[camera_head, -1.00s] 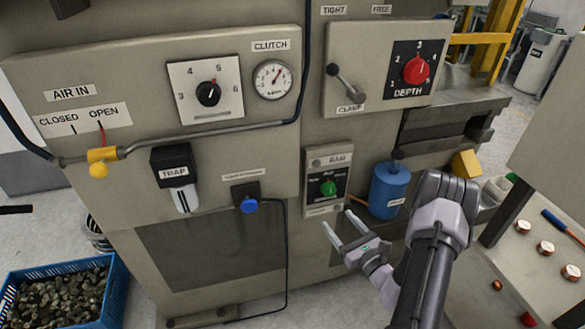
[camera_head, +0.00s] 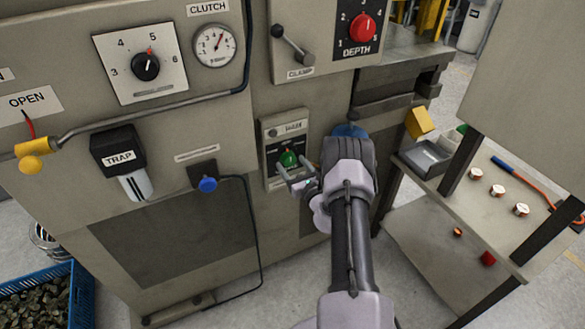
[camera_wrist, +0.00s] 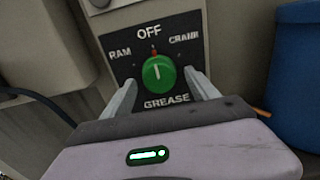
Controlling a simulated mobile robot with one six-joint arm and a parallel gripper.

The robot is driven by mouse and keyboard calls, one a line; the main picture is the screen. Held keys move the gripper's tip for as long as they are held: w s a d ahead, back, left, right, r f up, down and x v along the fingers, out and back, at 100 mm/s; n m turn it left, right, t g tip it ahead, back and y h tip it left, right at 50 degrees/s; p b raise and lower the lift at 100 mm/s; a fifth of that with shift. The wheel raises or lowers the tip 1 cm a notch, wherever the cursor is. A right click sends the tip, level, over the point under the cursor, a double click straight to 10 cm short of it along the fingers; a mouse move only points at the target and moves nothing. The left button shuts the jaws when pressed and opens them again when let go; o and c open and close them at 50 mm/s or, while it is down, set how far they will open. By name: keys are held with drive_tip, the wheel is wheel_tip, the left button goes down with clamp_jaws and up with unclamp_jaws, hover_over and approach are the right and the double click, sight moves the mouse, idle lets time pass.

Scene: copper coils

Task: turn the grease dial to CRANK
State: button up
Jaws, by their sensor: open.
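The grease dial is a round green knob (camera_wrist: 159,73) on a black plate marked RAM at left, OFF at top, CRANK at right and GREASE below. Its white pointer line points up toward OFF. In the head view the green knob (camera_head: 289,158) sits on a small grey panel (camera_head: 272,131) on the machine front. My gripper (camera_head: 288,172) is open just in front of the knob. In the wrist view its two fingers (camera_wrist: 162,92) stand apart, one at lower left and one at lower right of the knob. Whether they touch it is unclear.
A blue canister (camera_wrist: 297,70) stands close to the right of the dial panel, mostly hidden behind my arm in the head view. A blue knob (camera_head: 208,184) with a black cable is at left. A shelf table (camera_head: 470,215) with copper coils stands at right.

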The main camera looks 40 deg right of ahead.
drive_tip(key=shift+c, duration=0.4)
drive_tip(key=c, duration=1.3)
drive_tip(key=m, duration=0.5)
drive_tip(key=shift+m, duration=0.3)
drive_tip(key=m, duration=0.6)
drive_tip(key=shift+a+p, duration=0.15)
drive_tip(key=shift+p, duration=0.2)
drive_tip(key=o, duration=1.4)
